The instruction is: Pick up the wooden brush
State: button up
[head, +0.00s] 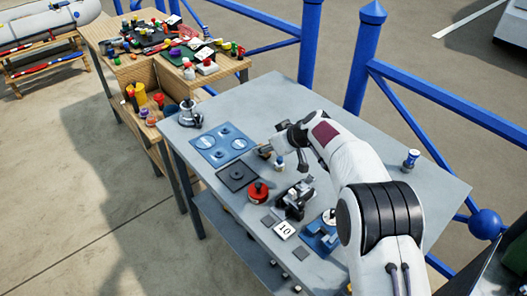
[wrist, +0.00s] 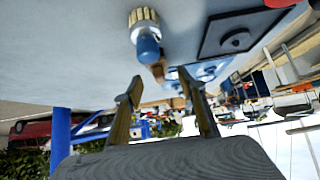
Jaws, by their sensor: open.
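The wooden brush appears to be the small brown piece (head: 265,150) on the grey table, near the blue mat's corner in the head view. In the wrist view a small brown part of it (wrist: 158,71) shows beyond a blue-and-white item; the rest is hidden. My gripper (head: 278,141) is close to the brush and to its right, seemingly above the table. In the wrist view my gripper's two fingers (wrist: 160,77) are apart with nothing between them. I cannot tell the exact height of the gripper over the brush.
A small blue-and-white item with a ridged yellowish part (wrist: 147,42) stands close to the brush (head: 279,163). A blue mat (head: 222,146), a dark square plate (head: 237,177), a red round object (head: 258,191) and a metal pot (head: 189,113) are nearby. The table's right side is mostly clear.

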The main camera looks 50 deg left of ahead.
jog(key=shift+x, duration=1.25)
grip_shut()
